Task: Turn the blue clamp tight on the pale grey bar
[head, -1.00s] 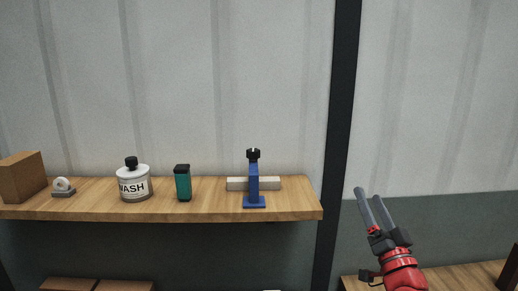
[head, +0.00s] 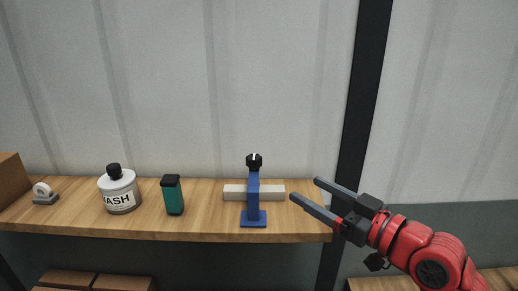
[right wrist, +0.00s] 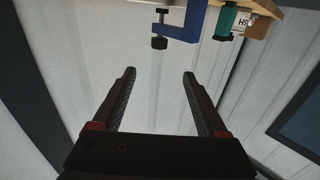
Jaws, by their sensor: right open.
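The blue clamp (head: 253,200) stands upright on the wooden shelf near its right end, with a black knob (head: 254,160) on top that has a white mark. The pale grey bar (head: 272,192) lies crosswise at the clamp, partly hidden behind its post. The blue clamp (right wrist: 182,22) also shows at the top of the right wrist view, with its knob (right wrist: 159,43) pointing down. My right gripper (head: 305,191) is open and empty, to the right of the clamp and bar, apart from both. Its two fingers (right wrist: 160,75) show spread in the right wrist view. My left gripper is out of view.
The wooden shelf (head: 150,231) also bears a teal bottle (head: 172,195), a white WASH jar (head: 120,190), a grey tape dispenser (head: 44,195) and a brown box (head: 12,178). A dark post (head: 367,80) stands behind my right gripper. Brown boxes (head: 122,282) sit below.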

